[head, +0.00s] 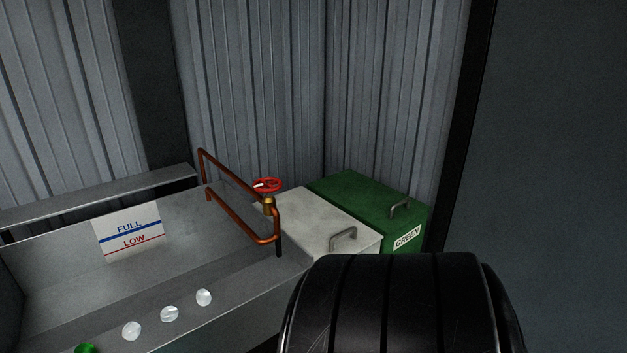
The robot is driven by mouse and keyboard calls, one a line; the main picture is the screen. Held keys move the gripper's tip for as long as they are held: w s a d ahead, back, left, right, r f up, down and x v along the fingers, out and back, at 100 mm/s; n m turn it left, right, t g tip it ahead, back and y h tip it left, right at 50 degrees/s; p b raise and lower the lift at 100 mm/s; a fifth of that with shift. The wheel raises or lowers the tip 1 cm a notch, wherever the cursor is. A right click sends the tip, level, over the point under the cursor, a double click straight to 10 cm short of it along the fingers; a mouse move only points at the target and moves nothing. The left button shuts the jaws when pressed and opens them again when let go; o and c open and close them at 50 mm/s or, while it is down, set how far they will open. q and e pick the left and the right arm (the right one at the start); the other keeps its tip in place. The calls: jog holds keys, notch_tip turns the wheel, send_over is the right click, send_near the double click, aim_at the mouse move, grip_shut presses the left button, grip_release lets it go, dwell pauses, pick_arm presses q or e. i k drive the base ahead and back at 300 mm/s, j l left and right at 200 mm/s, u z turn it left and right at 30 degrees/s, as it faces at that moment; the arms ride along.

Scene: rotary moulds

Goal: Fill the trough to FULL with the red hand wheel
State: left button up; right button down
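The red hand wheel (267,185) sits on a brass valve (268,205) on a copper pipe (240,219) at the trough's right end. It has a small white mark on its left side. The grey metal trough (60,275) fills the lower left. A white level plate (128,232) on its back wall has a blue line under FULL and a red line under LOW. I cannot make out a water surface in the trough. Neither gripper is in view.
A white box (310,220) and a green box labelled GREEN (370,205), both with handles, stand right of the pipe. Three whitish round pieces (169,314) and a green one (86,348) line the trough's front. A large black rounded shape blocks the bottom right.

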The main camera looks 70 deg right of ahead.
aim_at(265, 183)
jog(key=z, duration=1.7)
